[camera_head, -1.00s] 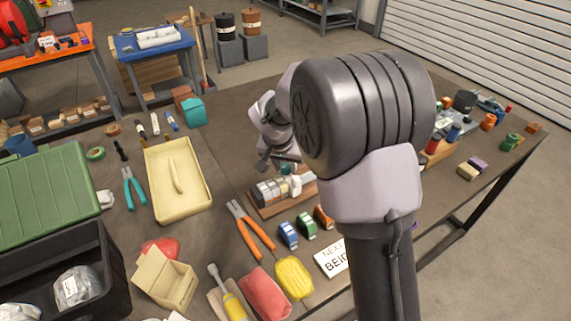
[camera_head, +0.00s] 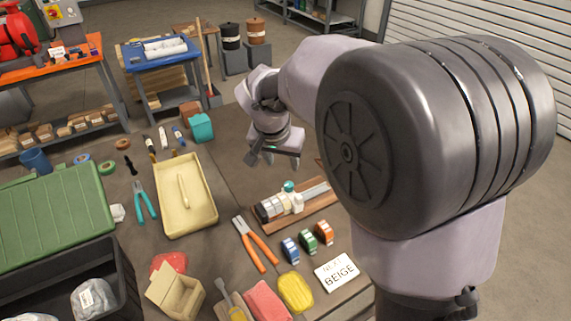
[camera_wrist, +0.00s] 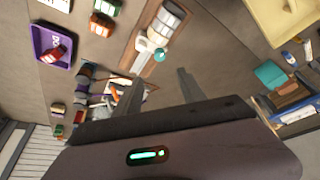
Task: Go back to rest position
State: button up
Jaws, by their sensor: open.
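My gripper (camera_head: 275,158) hangs over the table behind the pump assembly, with its fingers apart and nothing between them. In the wrist view my gripper (camera_wrist: 157,95) shows two spread fingers with bare table between them. The pump assembly (camera_head: 291,201), with white sections and a teal knob, lies on a wooden board (camera_head: 318,212) in front of and below my gripper. It also shows in the wrist view (camera_wrist: 166,22), apart from the fingers. My arm's large joint covers the right side of the table in the head view.
A cream tray (camera_head: 206,215), orange pliers (camera_head: 254,243), small coloured blocks (camera_head: 308,243) and a "NEXT BEIGE" card (camera_head: 337,273) lie on the table. A teal box (camera_head: 202,128) stands at the back. A purple tray (camera_wrist: 52,47) holds a red item.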

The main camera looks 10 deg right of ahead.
jog(key=shift+v, duration=0.85)
jog(key=s+r+t+y, duration=0.1)
jog(key=s+r+y, duration=0.1)
jog(key=s, duration=1.1)
jog(key=s+r+n+y, duration=0.1)
jog(key=s+r+y, duration=0.1)
jog(key=s, duration=1.1)
jog(key=shift+s+a+r+t, duration=0.3)
jog(key=shift+s+r+t, duration=0.1)
jog(key=shift+r, duration=0.35)
